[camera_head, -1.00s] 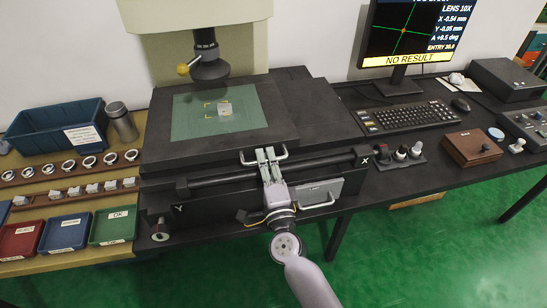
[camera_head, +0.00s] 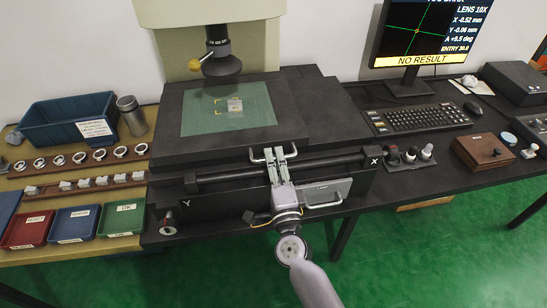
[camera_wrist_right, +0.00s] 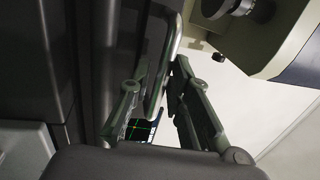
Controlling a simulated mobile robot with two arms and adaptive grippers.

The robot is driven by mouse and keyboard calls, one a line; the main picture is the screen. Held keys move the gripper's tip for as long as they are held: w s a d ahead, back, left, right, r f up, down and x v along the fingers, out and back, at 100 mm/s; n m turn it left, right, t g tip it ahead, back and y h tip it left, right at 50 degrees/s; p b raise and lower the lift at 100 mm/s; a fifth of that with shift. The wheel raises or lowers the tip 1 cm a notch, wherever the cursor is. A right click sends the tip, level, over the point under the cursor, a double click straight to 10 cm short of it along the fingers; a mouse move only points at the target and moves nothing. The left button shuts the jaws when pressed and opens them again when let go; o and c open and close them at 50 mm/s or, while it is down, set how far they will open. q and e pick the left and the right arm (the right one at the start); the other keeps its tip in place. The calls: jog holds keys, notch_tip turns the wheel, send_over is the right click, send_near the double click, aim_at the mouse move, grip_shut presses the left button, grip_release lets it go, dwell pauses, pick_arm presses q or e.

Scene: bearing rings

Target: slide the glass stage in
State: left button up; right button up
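The glass stage (camera_head: 255,113) is a greenish plate set in a black moving table (camera_head: 195,143), with a small pale part (camera_head: 235,105) on it. It lies below and in front of the microscope lens (camera_head: 221,65). A metal bar handle (camera_head: 254,158) is on the table's front edge. My right gripper (camera_head: 275,152) reaches it from the front. In the right wrist view, the handle (camera_wrist_right: 171,45) runs between the two fingertips (camera_wrist_right: 162,72), which close around it. The exact contact is partly hidden. My left gripper is not in view.
A second handle (camera_head: 325,204) sits lower on the front, right of my wrist. A knob (camera_head: 168,224) stands at the lower left. Ring trays (camera_head: 75,171) and bins (camera_head: 123,220) are left; the keyboard (camera_head: 420,118) and monitor (camera_head: 430,35) are right.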

jog(key=v, duration=1.1)
jog(key=shift+s, duration=0.15)
